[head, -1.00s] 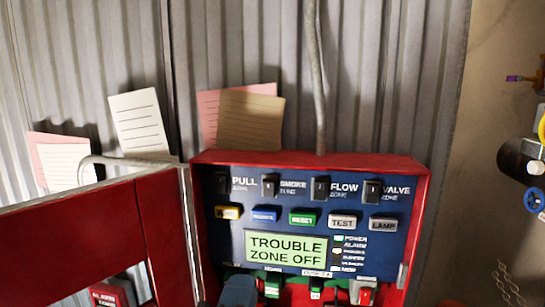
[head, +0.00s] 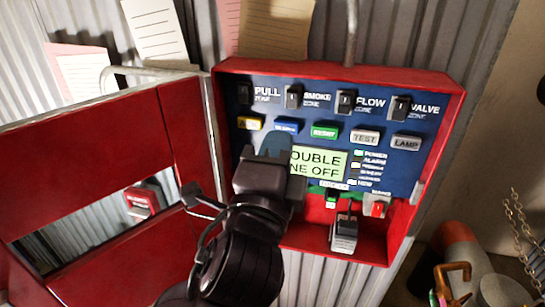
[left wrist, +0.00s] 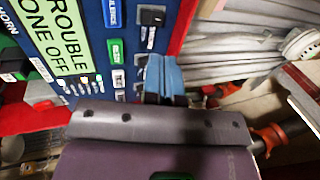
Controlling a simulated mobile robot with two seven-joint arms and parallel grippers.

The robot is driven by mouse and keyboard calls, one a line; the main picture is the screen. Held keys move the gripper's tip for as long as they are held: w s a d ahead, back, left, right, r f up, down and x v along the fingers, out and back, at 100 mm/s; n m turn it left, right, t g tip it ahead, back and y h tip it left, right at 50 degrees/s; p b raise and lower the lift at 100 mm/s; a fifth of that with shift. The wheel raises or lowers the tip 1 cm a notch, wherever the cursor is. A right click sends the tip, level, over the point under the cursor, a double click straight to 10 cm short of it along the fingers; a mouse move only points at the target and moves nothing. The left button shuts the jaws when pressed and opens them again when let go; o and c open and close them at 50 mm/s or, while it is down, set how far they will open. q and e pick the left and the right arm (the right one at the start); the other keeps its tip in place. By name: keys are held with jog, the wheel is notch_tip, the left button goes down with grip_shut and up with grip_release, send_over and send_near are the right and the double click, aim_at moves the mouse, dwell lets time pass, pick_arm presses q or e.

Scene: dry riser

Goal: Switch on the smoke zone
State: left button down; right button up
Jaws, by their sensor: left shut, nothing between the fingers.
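The red panel box (head: 452,110) has a blue face with a row of black rocker switches. The smoke zone switch (head: 293,97) is second from the left, between the pull switch (head: 244,94) and the flow switch (head: 345,102). Its position is too small to tell. The display (head: 322,163) reads TROUBLE ZONE OFF, partly covered by my gripper. My left gripper (head: 276,146) is shut and empty, below the smoke switch in the picture and over the lower button row. In the left wrist view, its blue tips (left wrist: 164,77) are beside a black switch (left wrist: 152,17). My right gripper is not in view.
The open red door (head: 90,150) with a window stands left of the box. Lower down are a grey block-like item (head: 343,232) and a red switch (head: 377,208). Paper notes (head: 155,30) hang above. Chains (head: 522,235) and an orange cone (head: 458,245) are at right.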

aim_at(293, 94)
pick_arm(q)
jog(key=p+x, duration=0.1)
jog(key=x, duration=0.7)
jog(key=shift+p, duration=0.4)
jog(key=shift+w+r, duration=0.1)
jog(key=shift+w, duration=0.25)
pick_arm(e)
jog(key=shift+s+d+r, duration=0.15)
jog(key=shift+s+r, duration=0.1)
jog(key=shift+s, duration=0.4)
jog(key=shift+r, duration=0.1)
